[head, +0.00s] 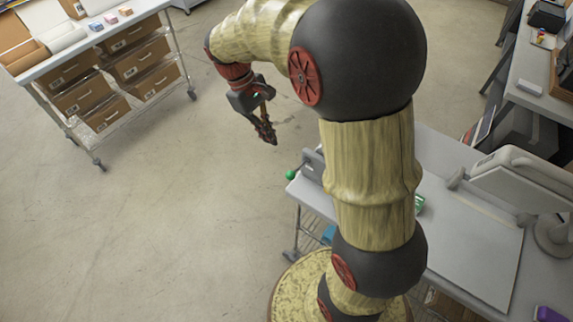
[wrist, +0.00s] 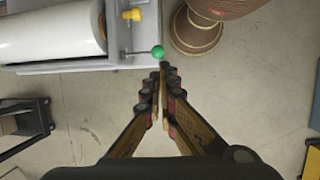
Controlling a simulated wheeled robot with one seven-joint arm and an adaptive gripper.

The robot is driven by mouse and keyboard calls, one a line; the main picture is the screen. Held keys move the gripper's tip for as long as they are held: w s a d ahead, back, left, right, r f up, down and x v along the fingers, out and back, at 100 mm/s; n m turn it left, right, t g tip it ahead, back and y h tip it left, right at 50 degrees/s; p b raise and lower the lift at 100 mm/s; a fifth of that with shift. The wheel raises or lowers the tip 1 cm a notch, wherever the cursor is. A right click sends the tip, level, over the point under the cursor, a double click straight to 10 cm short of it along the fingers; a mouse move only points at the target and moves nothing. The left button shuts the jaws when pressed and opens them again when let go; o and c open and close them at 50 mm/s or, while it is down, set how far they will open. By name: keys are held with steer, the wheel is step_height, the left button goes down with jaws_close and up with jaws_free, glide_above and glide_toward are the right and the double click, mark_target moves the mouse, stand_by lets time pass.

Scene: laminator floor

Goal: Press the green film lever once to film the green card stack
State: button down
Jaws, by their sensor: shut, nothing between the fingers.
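The green film lever is a thin rod with a green ball knob (head: 291,175) at the left edge of the grey table in the head view. In the wrist view the green knob (wrist: 158,52) is just beyond my fingertips, beside the white film roll (wrist: 50,35). My gripper (head: 270,138) is shut and empty, out over the floor to the upper left of the knob; it also shows in the wrist view (wrist: 163,75). The knob and fingertips look apart. A small green item (head: 420,204), maybe the green card stack, is mostly hidden behind my arm.
A yellow knob (wrist: 132,14) sits close to the green one on the machine. The grey table (head: 465,245) bears a white device (head: 525,175). A wheeled shelf (head: 95,55) with several brown bins stands at upper left. The floor between is clear.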

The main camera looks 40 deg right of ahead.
steer(key=p, duration=0.2)
glide_toward(289, 174)
steer(key=x, duration=0.7)
stand_by(0.3)
steer(key=f, duration=0.1)
steer(key=a+f+b, duration=0.1)
steer(key=f+b, duration=0.1)
steer(key=shift+s+a+f, duration=0.3)
steer(key=shift+f, duration=0.05)
steer(key=shift+r, duration=0.1)
steer(key=shift+r+p, duration=0.55)
steer(key=shift+r, duration=0.15)
